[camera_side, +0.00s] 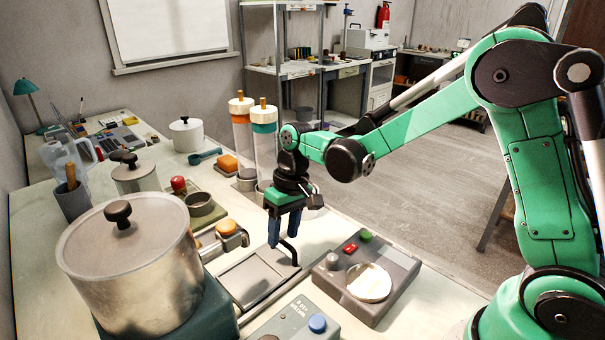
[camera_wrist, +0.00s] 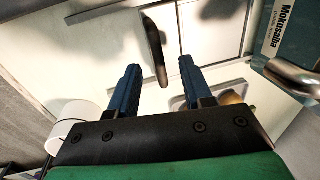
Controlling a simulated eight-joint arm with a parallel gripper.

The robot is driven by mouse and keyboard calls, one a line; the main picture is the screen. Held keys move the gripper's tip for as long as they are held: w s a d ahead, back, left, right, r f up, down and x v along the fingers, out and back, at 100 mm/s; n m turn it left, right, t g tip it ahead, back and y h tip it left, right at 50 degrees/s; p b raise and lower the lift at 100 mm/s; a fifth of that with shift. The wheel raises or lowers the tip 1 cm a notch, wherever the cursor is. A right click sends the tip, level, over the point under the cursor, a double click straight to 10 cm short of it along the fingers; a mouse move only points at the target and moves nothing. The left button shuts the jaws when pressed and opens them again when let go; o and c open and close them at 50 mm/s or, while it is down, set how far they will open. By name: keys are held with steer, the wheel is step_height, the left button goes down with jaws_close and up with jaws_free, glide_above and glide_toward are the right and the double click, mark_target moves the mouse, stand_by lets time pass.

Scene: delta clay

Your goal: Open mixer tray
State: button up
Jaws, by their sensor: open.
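The mixer tray is a flat, grey, shallow metal tray (camera_side: 250,277) on the worktable, beside the mixer's teal base. A dark bent handle (camera_side: 293,256) stands at its right edge. My gripper (camera_side: 283,243) points down, with its blue fingers spread and empty, right over the handle. In the wrist view, the handle (camera_wrist: 154,45) lies between the two fingertips of my gripper (camera_wrist: 159,66), with a gap on each side. The tray (camera_wrist: 212,32) also shows there, behind the handle. The fingers partly overlap the handle's upper part in the side view; exact height is unclear.
The large mixer pot (camera_side: 135,265) with a black-knobbed lid stands left of the tray. A grey scale (camera_side: 368,283) with a round dish is close on the right, and a control box (camera_side: 298,322) is in front. Tall cylinders (camera_side: 264,140) stand behind my gripper.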

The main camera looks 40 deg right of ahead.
steer(key=shift+f, duration=0.15)
jaws_close()
stand_by(1.4)
